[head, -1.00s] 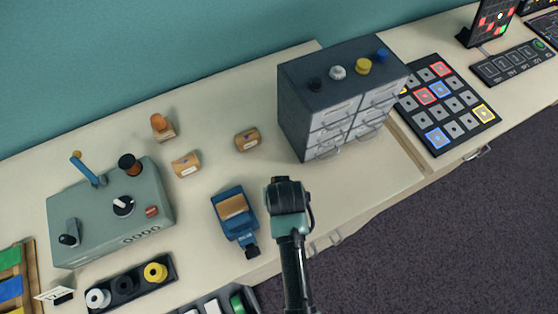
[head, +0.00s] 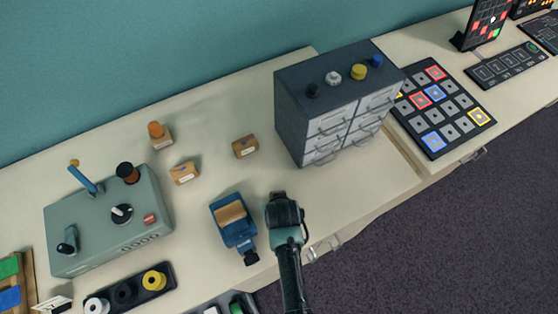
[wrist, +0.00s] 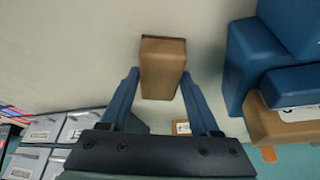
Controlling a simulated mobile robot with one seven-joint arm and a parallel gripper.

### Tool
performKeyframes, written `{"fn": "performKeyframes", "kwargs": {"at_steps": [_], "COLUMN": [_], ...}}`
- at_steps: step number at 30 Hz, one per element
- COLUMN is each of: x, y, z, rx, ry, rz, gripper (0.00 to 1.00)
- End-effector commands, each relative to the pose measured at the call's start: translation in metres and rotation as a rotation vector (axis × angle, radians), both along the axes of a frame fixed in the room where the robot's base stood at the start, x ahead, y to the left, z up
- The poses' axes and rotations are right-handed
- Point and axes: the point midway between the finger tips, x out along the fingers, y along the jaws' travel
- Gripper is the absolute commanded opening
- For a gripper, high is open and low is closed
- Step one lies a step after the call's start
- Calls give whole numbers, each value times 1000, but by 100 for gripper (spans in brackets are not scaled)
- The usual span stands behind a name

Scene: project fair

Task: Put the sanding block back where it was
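The sanding block, a plain brown block with a dark reddish edge (wrist: 162,68), shows in the wrist view between the two blue fingers of my gripper (wrist: 161,76). Both fingertips appear to press its sides, so my gripper looks shut on it. In the head view my gripper (head: 285,212) is just right of the blue vise (head: 236,224) and hides the block. I cannot tell whether the block touches the table. The vise, with a tan piece on it, also shows at the right of the wrist view (wrist: 250,65).
Labelled wooden blocks stand on the worktop behind the vise: one (head: 245,147), another (head: 184,173), and an orange-topped one (head: 161,138). A drawer cabinet (head: 292,115) stands behind right. A grey-green control box (head: 80,235) is at left. Bare worktop lies between vise and cabinet.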

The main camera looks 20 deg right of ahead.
Motion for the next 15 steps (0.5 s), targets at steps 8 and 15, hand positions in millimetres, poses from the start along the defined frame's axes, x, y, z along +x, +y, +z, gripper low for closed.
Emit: {"fn": "performKeyframes", "kwargs": {"at_steps": [8,15], "x": [0,0], "y": [0,0], "z": [1,6], "rx": [0,0], "ry": [0,-1], "rz": [0,0], "gripper": [89,89]}}
